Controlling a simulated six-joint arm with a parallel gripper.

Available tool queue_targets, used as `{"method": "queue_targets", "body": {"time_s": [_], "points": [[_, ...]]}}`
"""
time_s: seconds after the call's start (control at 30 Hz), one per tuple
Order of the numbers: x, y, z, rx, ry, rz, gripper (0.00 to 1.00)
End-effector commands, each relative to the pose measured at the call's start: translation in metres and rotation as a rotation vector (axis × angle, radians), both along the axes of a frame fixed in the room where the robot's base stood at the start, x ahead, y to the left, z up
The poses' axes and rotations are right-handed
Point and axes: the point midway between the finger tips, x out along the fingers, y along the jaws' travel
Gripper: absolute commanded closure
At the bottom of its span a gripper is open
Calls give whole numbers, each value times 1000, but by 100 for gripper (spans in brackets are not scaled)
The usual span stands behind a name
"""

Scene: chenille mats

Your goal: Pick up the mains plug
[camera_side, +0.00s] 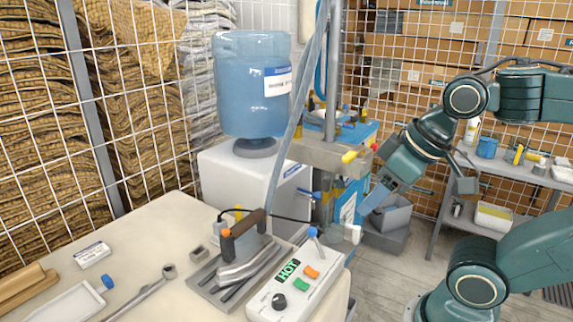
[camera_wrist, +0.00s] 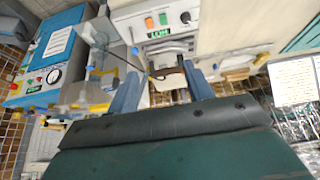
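A clothes-iron-like tool (camera_side: 245,255) with a brown handle rests on a grey plate on the table. The tool's brown handle (camera_wrist: 168,73) shows beyond the gap.
A control box (camera_side: 290,285) reading HOT stands at the table's front right. A white dispenser (camera_side: 255,185) bears a big blue water bottle (camera_side: 250,90). A post with a hose and a grey clamp (camera_side: 330,155) stands near my gripper. A wrench (camera_side: 140,292) lies left.

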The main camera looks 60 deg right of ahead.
Motion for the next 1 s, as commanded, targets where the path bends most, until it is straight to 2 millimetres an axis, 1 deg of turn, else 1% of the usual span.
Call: {"method": "queue_targets", "body": {"time_s": [0.27,0.47,0.57,0.67,0.8,1.0], "points": [[1,0,1,1,1,-3,49],[12,0,9,18,14,-37,49],[24,-1,16,37,28,-75,49],[40,-1,26,61,46,-125,49],[69,-2,39,99,76,-211,49],[112,-4,52,152,118,-341,49]]}}
